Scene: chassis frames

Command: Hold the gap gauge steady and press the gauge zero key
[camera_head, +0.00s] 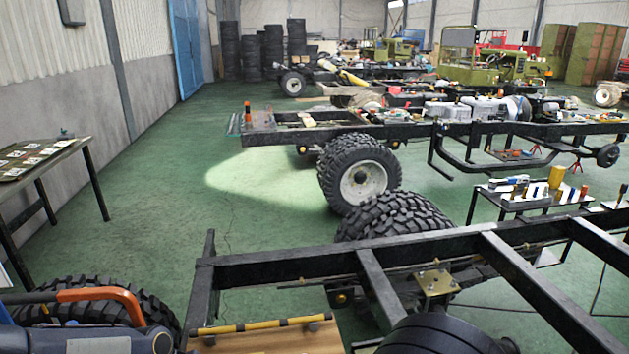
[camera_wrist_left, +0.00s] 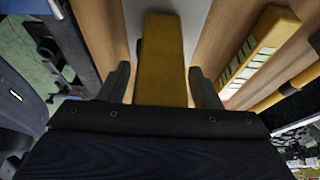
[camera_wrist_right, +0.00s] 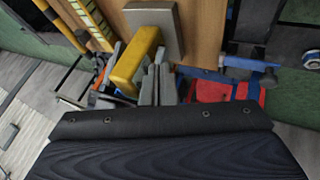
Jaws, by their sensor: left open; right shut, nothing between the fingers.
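A long yellow block, probably the gap gauge (camera_wrist_left: 164,50), lies over a pale grey plate on a wooden board. My left gripper (camera_wrist_left: 158,72) is open, with one finger on each side of the block and gaps showing. In the right wrist view the yellow block (camera_wrist_right: 136,62) sits just left of my right gripper (camera_wrist_right: 157,80), beside a grey square plate (camera_wrist_right: 156,28). My right gripper is shut and empty, close to the block; I cannot tell whether they touch. I cannot make out a zero key. Neither gripper shows in the head view.
The wooden board (camera_head: 270,341) with a yellow-and-black bar (camera_head: 262,325) lies by a black chassis frame (camera_head: 330,253). In the left wrist view a yellow strip with pale segments (camera_wrist_left: 258,48) lies to the right. A red item (camera_wrist_right: 212,90) lies right of my right gripper.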

